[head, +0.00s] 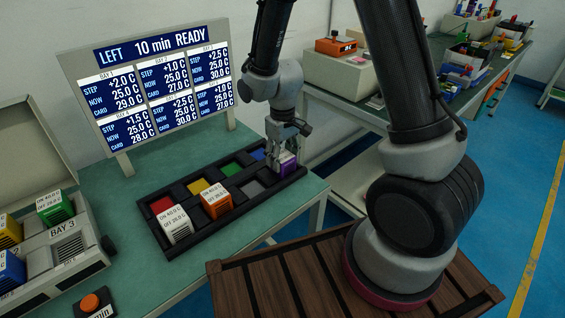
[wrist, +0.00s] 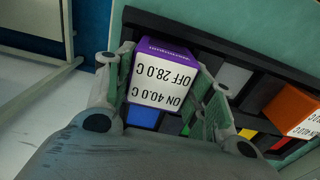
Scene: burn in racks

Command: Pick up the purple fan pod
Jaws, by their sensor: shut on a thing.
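The purple fan pod (head: 287,166) has a purple side and a white face. It is at the right end of the black tray (head: 223,228). In the wrist view the pod (wrist: 160,78) sits between my fingers, and its white face reads "ON 40.0 C, OFF 28.0 C". My gripper (head: 286,150) reaches down from above and is shut on the pod. In the wrist view my gripper (wrist: 160,95) has one finger on each side of it. I cannot tell whether the pod's bottom still touches the tray.
An orange pod (head: 216,203) and a white-faced pod (head: 178,226) stand in the tray, among coloured slots. A rack marked BAY 3 (head: 75,245) holding pods is at left. A display board (head: 150,85) stands behind the tray. A cluttered bench (head: 450,75) is at back right.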

